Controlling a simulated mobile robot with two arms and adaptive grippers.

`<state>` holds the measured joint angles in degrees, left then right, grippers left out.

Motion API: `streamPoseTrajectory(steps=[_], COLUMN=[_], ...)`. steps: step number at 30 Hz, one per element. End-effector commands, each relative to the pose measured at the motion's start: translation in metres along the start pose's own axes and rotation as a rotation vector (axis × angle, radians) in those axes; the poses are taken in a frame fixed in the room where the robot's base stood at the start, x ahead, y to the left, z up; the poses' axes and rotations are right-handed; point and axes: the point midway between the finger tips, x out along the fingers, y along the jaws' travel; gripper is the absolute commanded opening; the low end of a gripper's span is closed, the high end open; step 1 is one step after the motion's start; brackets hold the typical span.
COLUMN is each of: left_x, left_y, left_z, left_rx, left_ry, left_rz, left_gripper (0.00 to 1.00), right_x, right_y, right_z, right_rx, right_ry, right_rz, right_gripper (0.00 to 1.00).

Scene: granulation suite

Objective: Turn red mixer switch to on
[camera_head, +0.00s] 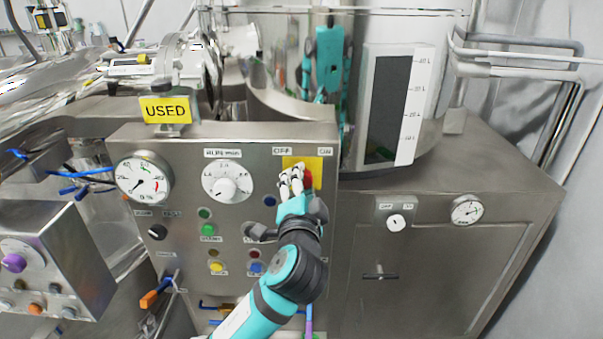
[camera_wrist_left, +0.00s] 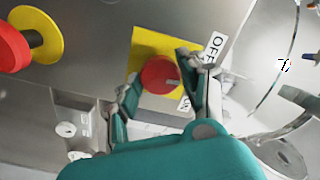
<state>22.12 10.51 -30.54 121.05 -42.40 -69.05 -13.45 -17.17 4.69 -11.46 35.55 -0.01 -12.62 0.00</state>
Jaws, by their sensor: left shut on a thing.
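The red mixer switch (camera_wrist_left: 160,75) is a round knob on a yellow plate (camera_wrist_left: 144,42). In the wrist view its pale mark lies at the right edge, roughly facing the ON label (camera_wrist_left: 185,103); the OFF label (camera_wrist_left: 214,45) is above right. In the head view, part of the red switch (camera_head: 308,179) shows beside the fingers, below the OFF and ON labels. My left gripper (camera_wrist_left: 164,90) has one finger on each side of the switch and is shut on it; the gripper (camera_head: 291,180) also shows in the head view. My right gripper is not in view.
The steel control panel (camera_head: 125,222) carries gauges, a white dial (camera_head: 228,181) and several coloured buttons. A yellow USED sign (camera_head: 166,110) stands on its top edge. A large steel vessel (camera_head: 285,95) stands behind. In the wrist view another red knob (camera_wrist_left: 12,45) juts out at left.

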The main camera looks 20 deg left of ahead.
Motion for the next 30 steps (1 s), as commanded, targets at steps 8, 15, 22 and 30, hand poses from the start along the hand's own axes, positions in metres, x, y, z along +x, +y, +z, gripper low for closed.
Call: streamPoseTrajectory(steps=[8, 15, 22, 30], left_x=[0.000, 0.000, 0.000, 0.000], left_y=[-0.002, 0.000, 0.001, 0.001], left_z=[-0.001, 0.000, 0.000, 0.000], left_rx=[0.264, 0.489, 0.677, 0.829], left_ry=[-0.001, 0.000, 0.001, 0.001], left_rz=[0.003, 0.002, 0.001, 0.002], left_gripper=[0.09, 0.09, 0.09, 0.09], right_x=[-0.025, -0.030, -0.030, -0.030], right_y=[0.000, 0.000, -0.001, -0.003], right_z=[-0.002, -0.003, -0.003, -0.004], right_rx=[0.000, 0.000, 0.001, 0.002], right_ry=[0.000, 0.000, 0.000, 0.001], right_rz=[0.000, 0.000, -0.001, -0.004], right_gripper=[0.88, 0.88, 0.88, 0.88])
